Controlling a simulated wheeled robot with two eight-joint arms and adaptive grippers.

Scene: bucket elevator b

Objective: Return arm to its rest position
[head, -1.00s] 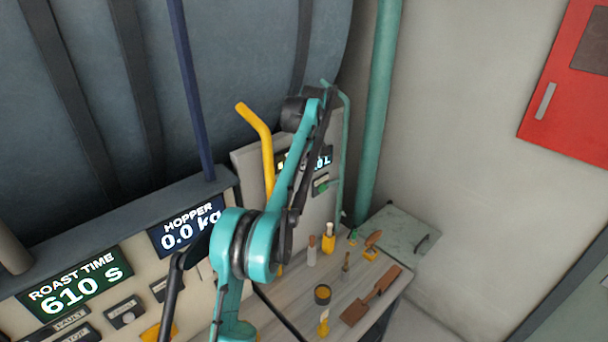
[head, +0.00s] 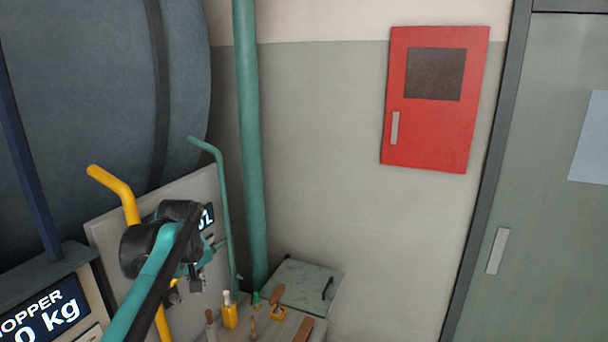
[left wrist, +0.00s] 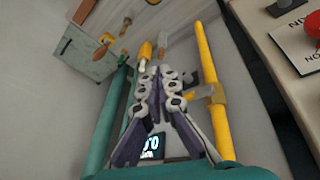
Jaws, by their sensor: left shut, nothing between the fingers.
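My left arm (head: 150,285) comes up from the lower left in the head view, in front of a grey panel. My left gripper (left wrist: 160,72) shows in the left wrist view with its fingertips together and nothing between them. In the head view its wrist and dark joint housing partly cover the panel's display. My right gripper is in neither view.
A yellow lever (head: 110,185) stands close to my left arm, and also beside the fingers in the left wrist view (left wrist: 207,68). A teal pipe (head: 247,150) stands farther right. A red cabinet (head: 437,130) hangs on the wall.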

